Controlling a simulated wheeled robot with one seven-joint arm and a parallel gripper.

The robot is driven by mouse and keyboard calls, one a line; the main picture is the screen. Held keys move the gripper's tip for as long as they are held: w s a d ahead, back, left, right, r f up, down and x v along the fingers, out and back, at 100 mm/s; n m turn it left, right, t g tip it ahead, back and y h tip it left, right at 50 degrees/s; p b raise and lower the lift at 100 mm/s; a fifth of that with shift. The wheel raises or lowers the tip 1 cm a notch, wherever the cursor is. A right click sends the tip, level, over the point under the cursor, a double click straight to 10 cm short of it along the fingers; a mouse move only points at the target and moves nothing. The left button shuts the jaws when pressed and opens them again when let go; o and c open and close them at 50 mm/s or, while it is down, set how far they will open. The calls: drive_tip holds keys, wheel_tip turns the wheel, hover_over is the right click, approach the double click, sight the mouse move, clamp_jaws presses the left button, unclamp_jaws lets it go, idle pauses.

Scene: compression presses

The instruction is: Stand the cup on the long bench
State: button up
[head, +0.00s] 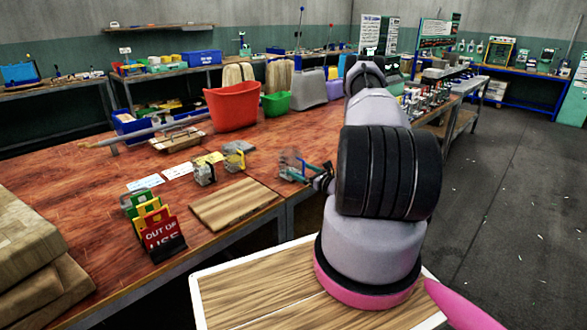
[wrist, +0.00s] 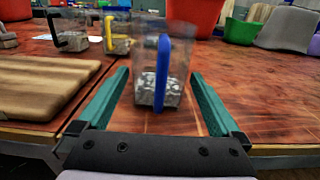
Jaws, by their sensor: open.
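A clear cup with a blue handle (wrist: 150,75) and grey, stone-like contents stands upright on the red-brown wooden bench (head: 70,185). In the head view this cup (head: 288,162) is near the bench's front edge, partly hidden by my gripper. My gripper (wrist: 160,76) is open, with its two teal fingers on either side of the cup. Clear gaps show between cup and fingers. In the head view my gripper (head: 304,172) is low over the bench. Two similar cups stand to the left, one with a yellow handle (head: 235,160) and one with a black handle (head: 204,173).
A wooden board (head: 236,204) lies left of my gripper. Colored signs, one reading "OUT OF USE" (head: 163,237), stand further left. A red bin (head: 232,107) and green bin (head: 276,103) stand behind. Bare bench lies between the cups and the bins.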

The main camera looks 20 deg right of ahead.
drive_tip(key=v, duration=0.7)
drive_tip(key=shift+s+r, duration=0.1)
drive_tip(key=shift+s, duration=0.1)
drive_tip(key=w+a+r+n+g+y, duration=0.2)
drive_tip(key=a+r+n+g+y, duration=0.45)
drive_tip(key=r, duration=0.95)
drive_tip(key=s+a+r+n+g, duration=0.3)
drive_tip(key=a+r+n, duration=0.2)
drive_tip(key=a+r, duration=0.15)
drive_tip(key=s+a+r+n+g, duration=0.3)
drive_tip(key=a+r+n+g, duration=0.15)
drive_tip(key=a+r, duration=0.2)
drive_tip(key=s+a+r+n+t+h, duration=0.1)
drive_tip(key=s+r+n+t+h, duration=0.1)
drive_tip(key=s+r+n+h, duration=0.3)
drive_tip(key=s+a+r+n+t+h, duration=0.1)
drive_tip(key=s+r+n+h, duration=0.4)
drive_tip(key=s+r, duration=0.8)
drive_tip(key=s+n+t, duration=0.1)
drive_tip(key=s, duration=0.2)
drive_tip(key=shift+a+n+h, duration=0.3)
drive_tip(key=shift+n+h, duration=0.05)
drive_tip(key=shift+n, duration=0.05)
drive_tip(key=shift+s, duration=0.1)
